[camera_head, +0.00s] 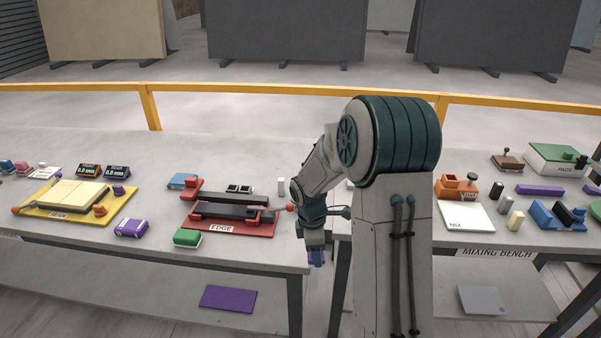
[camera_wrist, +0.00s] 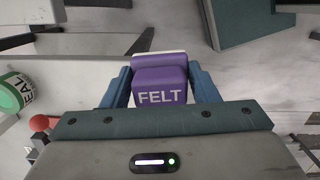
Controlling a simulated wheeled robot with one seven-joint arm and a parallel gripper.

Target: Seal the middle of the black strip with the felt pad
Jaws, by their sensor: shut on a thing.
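My gripper (camera_wrist: 161,84) is shut on the purple felt pad (camera_wrist: 160,88), whose face reads FELT. The pad's working face is hidden.
A green-and-white block (camera_head: 187,238) sits in front of the fixture. A green-topped container (camera_wrist: 14,92) marked "EAL" and a red ball (camera_wrist: 39,123) are left in the wrist view. The yellow SEAM board (camera_head: 72,217) is far left; the mixing bench (camera_head: 500,240) is right.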

